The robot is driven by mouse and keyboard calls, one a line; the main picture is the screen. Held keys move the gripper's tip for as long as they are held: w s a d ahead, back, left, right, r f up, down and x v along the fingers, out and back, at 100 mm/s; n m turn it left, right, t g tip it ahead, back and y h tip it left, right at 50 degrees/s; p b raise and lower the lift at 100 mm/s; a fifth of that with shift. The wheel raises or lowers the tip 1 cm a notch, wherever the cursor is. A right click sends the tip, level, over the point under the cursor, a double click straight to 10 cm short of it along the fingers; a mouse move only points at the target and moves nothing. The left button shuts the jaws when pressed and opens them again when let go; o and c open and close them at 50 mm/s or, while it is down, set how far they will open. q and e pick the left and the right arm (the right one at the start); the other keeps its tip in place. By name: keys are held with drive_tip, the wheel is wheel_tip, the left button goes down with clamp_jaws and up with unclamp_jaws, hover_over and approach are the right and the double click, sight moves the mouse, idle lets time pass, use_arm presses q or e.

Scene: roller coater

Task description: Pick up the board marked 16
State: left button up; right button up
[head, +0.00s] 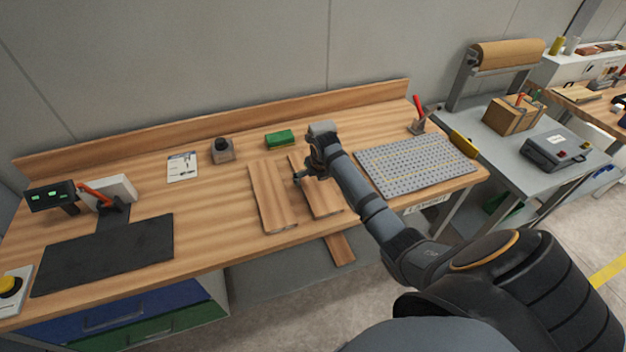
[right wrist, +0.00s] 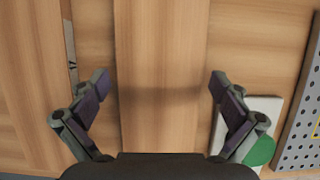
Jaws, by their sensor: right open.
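Two wooden boards lie side by side on the workbench in the head view: a left board (head: 270,200) and a right board (head: 323,200). I can read no number on either. My right gripper (head: 303,178) is over the upper part of the right board and hides some of it. In the right wrist view the open right gripper (right wrist: 159,84) has one finger on each side of a board (right wrist: 161,40), apart from it, with nothing held. The wider board (right wrist: 38,80) lies to its left. My left gripper is not in view.
A perforated grey plate (head: 415,163) lies right of the boards. A green block (head: 280,138) and a small grey holder (head: 222,150) stand behind them. A dark mat (head: 105,253) lies at left. A wooden piece (head: 340,249) shows below the bench's front edge.

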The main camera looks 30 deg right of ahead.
drive_tip(key=shift+r, duration=0.1)
drive_tip(key=c, duration=1.2)
drive_tip(key=shift+r+b, duration=0.4)
drive_tip(key=shift+r, duration=0.05)
drive_tip(key=shift+w+d+r+b, duration=0.1)
drive_tip(key=shift+r+b, duration=0.35)
drive_tip(key=shift+r, duration=0.25)
drive_tip(key=shift+s+a+r+b, duration=0.2)
drive_tip(key=shift+s+a+r, duration=1.35)
drive_tip(key=shift+s+r, duration=0.3)
drive_tip(key=shift+s+a+r+b, duration=0.15)
drive_tip(key=shift+s+a+r, duration=1.4)
drive_tip(key=shift+s+r, duration=0.2)
drive_tip(key=shift+s+a+r+b, duration=0.2)
drive_tip(key=shift+s+a+r, duration=1.35)
drive_tip(key=shift+s+r, duration=0.3)
